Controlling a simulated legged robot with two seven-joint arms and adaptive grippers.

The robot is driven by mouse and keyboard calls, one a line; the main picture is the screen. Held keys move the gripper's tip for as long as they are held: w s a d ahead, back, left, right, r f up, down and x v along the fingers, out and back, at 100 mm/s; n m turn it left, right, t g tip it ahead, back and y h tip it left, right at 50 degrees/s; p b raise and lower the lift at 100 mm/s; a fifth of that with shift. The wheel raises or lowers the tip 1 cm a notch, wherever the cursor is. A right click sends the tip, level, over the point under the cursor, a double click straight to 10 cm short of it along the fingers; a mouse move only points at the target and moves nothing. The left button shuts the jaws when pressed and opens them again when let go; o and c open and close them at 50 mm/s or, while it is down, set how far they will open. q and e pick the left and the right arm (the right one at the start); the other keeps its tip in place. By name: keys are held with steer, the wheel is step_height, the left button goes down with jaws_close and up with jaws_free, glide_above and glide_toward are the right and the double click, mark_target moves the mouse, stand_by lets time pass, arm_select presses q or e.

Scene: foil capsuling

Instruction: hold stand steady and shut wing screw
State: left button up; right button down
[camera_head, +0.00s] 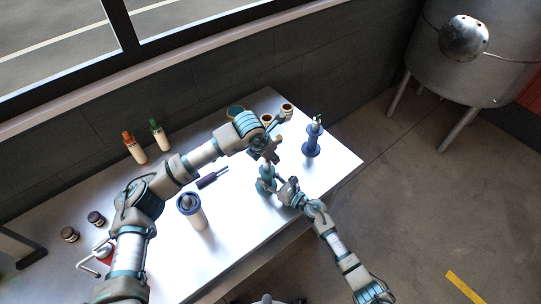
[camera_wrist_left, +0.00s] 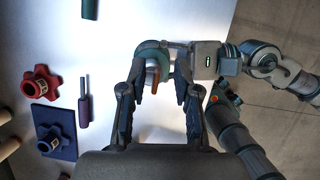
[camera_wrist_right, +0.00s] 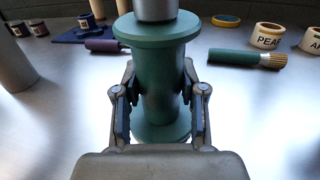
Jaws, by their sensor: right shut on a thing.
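A green spool-shaped stand (camera_wrist_right: 160,85) with a metal cylinder on top stands upright on the table in the right wrist view. My right gripper (camera_wrist_right: 160,100) is shut around its column, one finger on each side. In the head view the stand (camera_head: 265,185) is partly covered by my arms. My left gripper (camera_wrist_left: 158,72) is open above the stand, fingers apart. An orange-brown piece (camera_wrist_left: 152,76), seemingly the wing screw, shows between its fingers, nearer the left one. I cannot tell if a finger touches it, nor how far the screw is turned.
A blue stand (camera_head: 311,142) is at the table's right end, and a blue-topped white one (camera_head: 195,213) is at the front. A purple-handled tool (camera_wrist_left: 84,110), a red knob-shaped piece (camera_wrist_left: 40,86) and a blue block (camera_wrist_left: 54,132) lie nearby. Labelled pots (camera_wrist_right: 266,36) are at the back.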

arm_select(q)
steer(key=shift+r, duration=0.1)
steer(key=v, duration=1.1)
steer(key=shift+r, duration=0.25)
steer(key=shift+s+a, duration=0.1)
steer(key=shift+a, duration=0.1)
steer(key=shift+m, duration=0.9)
steer(key=x, duration=1.1)
steer(key=shift+a+f, duration=0.25)
steer(key=shift+f, duration=0.05)
jaws_close()
